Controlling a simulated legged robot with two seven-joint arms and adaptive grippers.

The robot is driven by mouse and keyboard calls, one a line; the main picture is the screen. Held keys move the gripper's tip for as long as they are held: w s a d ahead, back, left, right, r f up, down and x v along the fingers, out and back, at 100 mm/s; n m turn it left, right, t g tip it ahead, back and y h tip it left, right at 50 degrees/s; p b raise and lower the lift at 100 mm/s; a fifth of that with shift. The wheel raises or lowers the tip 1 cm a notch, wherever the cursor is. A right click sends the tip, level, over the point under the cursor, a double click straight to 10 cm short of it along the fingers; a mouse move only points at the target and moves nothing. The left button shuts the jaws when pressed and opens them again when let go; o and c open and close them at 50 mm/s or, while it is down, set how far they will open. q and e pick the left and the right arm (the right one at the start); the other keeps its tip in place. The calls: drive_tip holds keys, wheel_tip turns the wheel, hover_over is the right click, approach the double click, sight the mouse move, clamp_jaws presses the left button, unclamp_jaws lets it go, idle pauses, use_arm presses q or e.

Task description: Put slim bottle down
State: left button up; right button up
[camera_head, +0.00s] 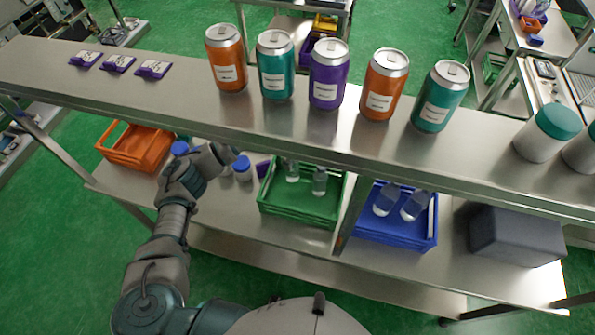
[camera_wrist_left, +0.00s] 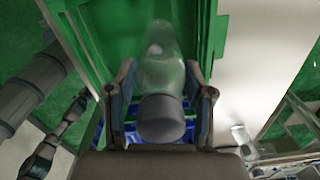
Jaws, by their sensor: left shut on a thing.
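My left gripper (camera_head: 222,155) is just below the front edge of the upper shelf, left of the green crate (camera_head: 262,208). In the left wrist view, the gripper (camera_wrist_left: 160,78) is shut on the slim bottle (camera_wrist_left: 163,68), with one finger on each side. The bottle is clear, with a dark grey cap (camera_wrist_left: 161,118) towards the camera. Green surfaces lie behind it; I cannot tell whether its far end touches anything. In the head view I cannot make out the held bottle for certain. My right gripper does not show clearly in either view.
On the upper shelf (camera_head: 180,95) stand several cans (camera_head: 327,75) and white jars with teal lids (camera_head: 548,132). Below are an orange crate (camera_head: 135,145), blue-capped bottles (camera_head: 242,168), a blue crate (camera_head: 400,238) with bottles, and a grey box (camera_head: 517,236). The shelf overhangs the lower table.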

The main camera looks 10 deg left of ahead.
use_arm(q)
wheel_tip(320, 180, down, 2)
drive_tip(key=shift+s, duration=0.1)
drive_tip(key=shift+f, duration=0.9)
drive_tip(key=shift+w+d+f, duration=0.1)
drive_tip(key=shift+w+f, duration=0.05)
drive_tip(key=shift+f, duration=0.5)
drive_tip(key=shift+w+f, duration=0.15)
drive_tip(key=shift+f, duration=0.45)
drive_tip(key=shift+s, duration=0.1)
drive_tip(key=shift+p, duration=0.3)
drive_tip(key=o, duration=1.2)
drive_tip(key=shift+o, duration=1)
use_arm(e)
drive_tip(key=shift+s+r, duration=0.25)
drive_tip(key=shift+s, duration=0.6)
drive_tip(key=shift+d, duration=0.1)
